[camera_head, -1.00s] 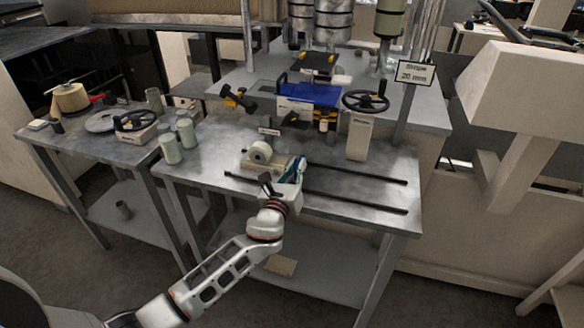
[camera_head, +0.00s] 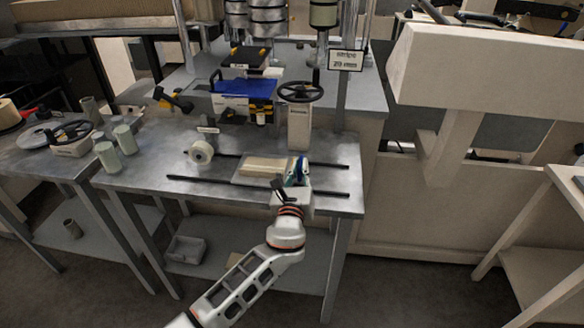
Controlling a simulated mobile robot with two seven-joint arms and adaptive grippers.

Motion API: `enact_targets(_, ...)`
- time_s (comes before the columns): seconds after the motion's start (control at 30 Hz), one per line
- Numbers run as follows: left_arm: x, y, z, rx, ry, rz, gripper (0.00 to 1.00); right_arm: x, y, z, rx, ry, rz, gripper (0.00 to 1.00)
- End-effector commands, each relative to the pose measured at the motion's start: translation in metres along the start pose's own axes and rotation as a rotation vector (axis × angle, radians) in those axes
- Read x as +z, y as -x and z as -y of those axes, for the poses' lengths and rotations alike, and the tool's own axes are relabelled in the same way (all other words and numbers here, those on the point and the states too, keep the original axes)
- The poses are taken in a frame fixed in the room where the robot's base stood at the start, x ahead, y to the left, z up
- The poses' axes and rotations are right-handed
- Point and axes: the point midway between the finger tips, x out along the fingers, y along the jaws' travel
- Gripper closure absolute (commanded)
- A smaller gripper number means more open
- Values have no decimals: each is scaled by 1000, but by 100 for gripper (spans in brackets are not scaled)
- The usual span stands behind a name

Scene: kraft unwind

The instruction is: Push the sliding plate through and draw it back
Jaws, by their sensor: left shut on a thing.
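The sliding plate (camera_head: 262,167) is a flat, pale tan and grey block lying on the metal bench, between two long dark rails. My left gripper (camera_head: 298,172) is at the plate's right end, shut on the sliding plate. Its fingers, with blue and green showing near them, hide that end and the exact grip. My right gripper is not in view.
The rails (camera_head: 328,193) run on to the right past my gripper, with bare bench there. A handwheel post (camera_head: 299,128) and a blue-topped unit (camera_head: 243,89) stand behind. Pale cylinders (camera_head: 125,139) stand at left.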

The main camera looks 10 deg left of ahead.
Motion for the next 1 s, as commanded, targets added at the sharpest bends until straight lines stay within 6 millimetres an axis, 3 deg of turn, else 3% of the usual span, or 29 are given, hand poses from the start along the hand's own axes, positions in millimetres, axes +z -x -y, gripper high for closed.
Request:
enact_targets(0.47, -1, 0, 6, -6, 5, -1, 100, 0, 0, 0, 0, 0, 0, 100)
enact_targets(0.5, -1, 0, 7, -6, 6, -1, 82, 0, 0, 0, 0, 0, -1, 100)
enact_targets(0.53, -1, 0, 7, -6, 6, -1, 74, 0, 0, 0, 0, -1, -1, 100)
enact_targets(1.0, -1, 9, 4, -3, 2, -1, 74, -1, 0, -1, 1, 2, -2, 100)
